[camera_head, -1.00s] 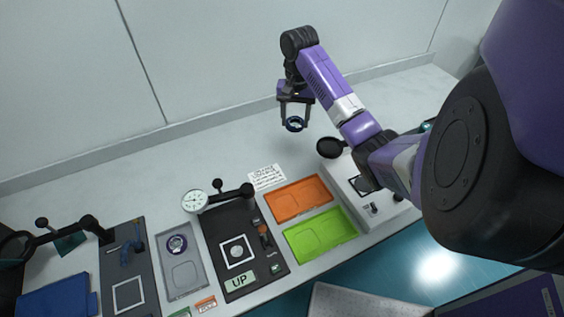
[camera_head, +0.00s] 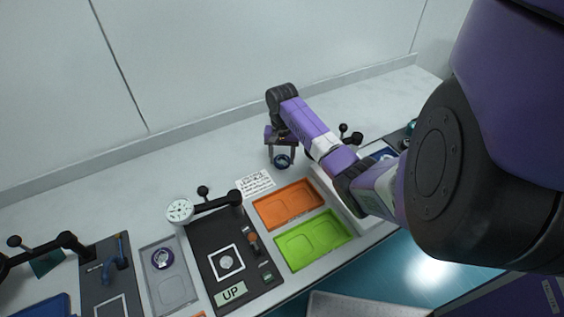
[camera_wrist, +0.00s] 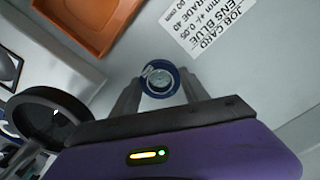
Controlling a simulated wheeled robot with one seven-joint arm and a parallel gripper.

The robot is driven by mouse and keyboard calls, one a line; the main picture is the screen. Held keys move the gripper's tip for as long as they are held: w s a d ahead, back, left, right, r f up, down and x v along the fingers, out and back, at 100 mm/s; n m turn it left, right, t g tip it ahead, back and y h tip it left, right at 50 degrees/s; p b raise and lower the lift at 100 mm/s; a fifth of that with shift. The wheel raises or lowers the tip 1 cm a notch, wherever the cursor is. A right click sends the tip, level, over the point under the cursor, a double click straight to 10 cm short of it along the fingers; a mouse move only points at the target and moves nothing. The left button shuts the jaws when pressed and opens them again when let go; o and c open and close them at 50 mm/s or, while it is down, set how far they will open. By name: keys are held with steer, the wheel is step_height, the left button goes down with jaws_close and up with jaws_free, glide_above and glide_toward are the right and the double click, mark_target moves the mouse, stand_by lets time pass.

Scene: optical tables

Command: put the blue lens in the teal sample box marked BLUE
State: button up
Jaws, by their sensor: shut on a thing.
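My gripper (camera_head: 282,160) is shut on the blue lens (camera_head: 282,161), a small ring with a dark blue rim. It hangs above the white tabletop, behind the orange tray. In the wrist view the blue lens (camera_wrist: 160,79) sits between the two fingertips, its clear centre visible. A teal object (camera_head: 411,126) shows partly at the far right behind my arm, and another teal piece (camera_head: 46,263) stands at the far left. I cannot read a BLUE mark on either.
An orange tray (camera_head: 262,206) and a green tray (camera_head: 318,258) lie in front of my gripper. A printed job card (camera_head: 256,182) lies left of it. A black plate with a dial gauge (camera_head: 180,209) and a grey tray (camera_head: 172,292) holding a purple-rimmed lens are further left.

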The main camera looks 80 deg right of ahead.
steer(key=shift+f, duration=1.25)
steer(key=shift+f, duration=0.15)
steer(key=o, duration=1.4)
